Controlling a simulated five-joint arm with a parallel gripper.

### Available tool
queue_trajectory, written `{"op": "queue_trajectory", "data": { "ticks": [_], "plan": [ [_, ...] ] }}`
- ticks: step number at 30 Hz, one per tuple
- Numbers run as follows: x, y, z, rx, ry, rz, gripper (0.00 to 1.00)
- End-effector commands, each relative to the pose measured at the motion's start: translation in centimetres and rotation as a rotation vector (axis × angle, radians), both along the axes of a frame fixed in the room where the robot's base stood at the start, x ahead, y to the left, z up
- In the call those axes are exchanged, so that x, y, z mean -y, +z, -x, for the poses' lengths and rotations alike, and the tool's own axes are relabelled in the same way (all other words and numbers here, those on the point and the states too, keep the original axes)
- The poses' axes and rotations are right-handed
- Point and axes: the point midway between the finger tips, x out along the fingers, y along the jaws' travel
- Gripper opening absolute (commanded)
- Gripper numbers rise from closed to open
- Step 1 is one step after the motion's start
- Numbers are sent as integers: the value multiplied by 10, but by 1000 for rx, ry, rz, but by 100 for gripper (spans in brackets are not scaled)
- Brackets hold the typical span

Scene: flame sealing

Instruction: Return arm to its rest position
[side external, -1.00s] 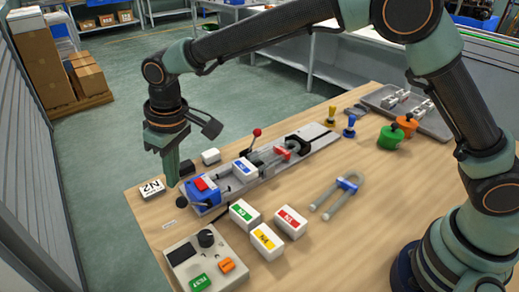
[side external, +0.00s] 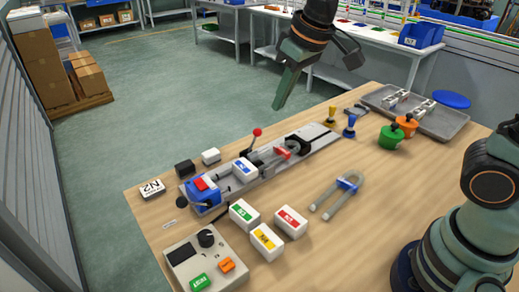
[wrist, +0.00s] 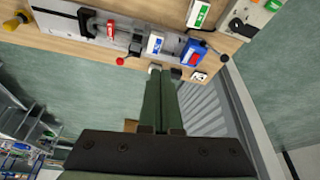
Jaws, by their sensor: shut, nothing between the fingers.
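My gripper (side external: 281,100) is raised high above the far edge of the table in the side external view, well clear of everything on it. Its fingers are together and empty. In the wrist view the two green fingers (wrist: 160,100) lie side by side, with the table upside down beyond them. The sealing fixture (side external: 262,163) stands on the table with a blue-labelled block (side external: 244,170) on it. The blue burner-like unit (side external: 203,194) sits at its near left end. Most of my arm's upper links are out of the side view.
Green (side external: 241,212), yellow (side external: 267,240) and red (side external: 291,221) labelled blocks stand in front of the fixture. A control box (side external: 208,262), a U-shaped tool (side external: 338,196), green (side external: 391,136) and orange (side external: 406,122) pots, and a grey tray (side external: 440,122) are also on the table.

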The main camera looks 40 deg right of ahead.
Motion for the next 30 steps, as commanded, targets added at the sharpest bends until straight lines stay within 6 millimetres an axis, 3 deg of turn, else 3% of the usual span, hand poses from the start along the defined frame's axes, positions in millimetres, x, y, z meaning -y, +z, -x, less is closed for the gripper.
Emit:
{"op": "queue_trajectory", "data": {
  "ticks": [1,6,12,18,30],
  "plan": [
    [15,4,11,21,-28,-3,0],
    [55,2,47,74,-111,-6,0],
    [83,-8,79,122,-183,-4,0],
    [93,-14,91,137,-210,-2,0],
    [93,-15,91,137,-210,-2,0]
  ]
}}
